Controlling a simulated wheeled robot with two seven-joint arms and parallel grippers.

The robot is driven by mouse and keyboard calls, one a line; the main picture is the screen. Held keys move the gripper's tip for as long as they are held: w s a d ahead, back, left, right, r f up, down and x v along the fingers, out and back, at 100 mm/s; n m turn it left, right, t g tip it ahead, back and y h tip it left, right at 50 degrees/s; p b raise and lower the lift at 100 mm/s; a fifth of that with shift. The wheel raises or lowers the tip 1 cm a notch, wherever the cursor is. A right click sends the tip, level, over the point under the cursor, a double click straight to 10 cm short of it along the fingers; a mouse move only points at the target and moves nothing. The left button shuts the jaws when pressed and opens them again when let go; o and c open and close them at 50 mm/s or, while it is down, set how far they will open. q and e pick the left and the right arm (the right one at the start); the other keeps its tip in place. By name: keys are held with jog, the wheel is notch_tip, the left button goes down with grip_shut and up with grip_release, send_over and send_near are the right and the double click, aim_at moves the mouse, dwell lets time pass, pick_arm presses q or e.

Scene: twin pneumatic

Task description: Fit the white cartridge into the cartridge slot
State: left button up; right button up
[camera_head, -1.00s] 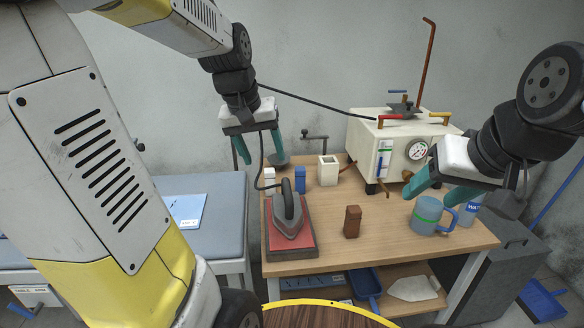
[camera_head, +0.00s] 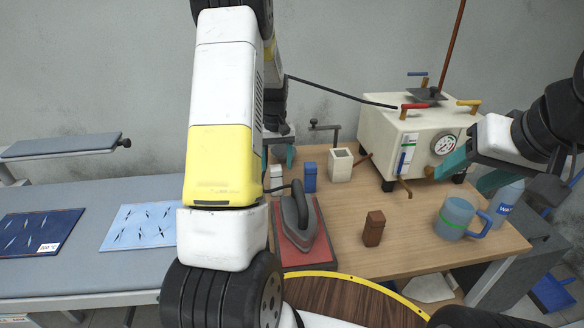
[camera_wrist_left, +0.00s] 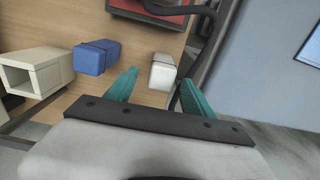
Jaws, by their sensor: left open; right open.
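The white cartridge (camera_head: 277,178) stands on the wooden table, left of a blue cartridge (camera_head: 310,176). A cream box with a square open top (camera_head: 341,165), apparently the cartridge slot, stands right of the blue one and looks empty. My left gripper (camera_head: 278,155) is mostly hidden behind my arm in the head view. In the left wrist view the open fingers (camera_wrist_left: 158,80) point toward the white cartridge (camera_wrist_left: 162,72), which appears between their tips; contact cannot be told. My right gripper (camera_head: 462,180) is open and empty above the table's right side, near the mug.
An iron (camera_head: 302,222) rests on a red pad in front of the white cartridge. A brown cartridge (camera_head: 374,229), a blue-grey mug (camera_head: 457,217) and a water bottle (camera_head: 507,200) stand to the right. A cream machine (camera_head: 420,135) with a gauge fills the back right.

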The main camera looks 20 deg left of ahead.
aim_at(276, 167)
pick_arm(q)
notch_tip(276, 167, down, 4)
jog(key=shift+a+f, duration=0.15)
jog(key=shift+f, duration=0.1)
jog(key=shift+c, duration=0.2)
grip_shut()
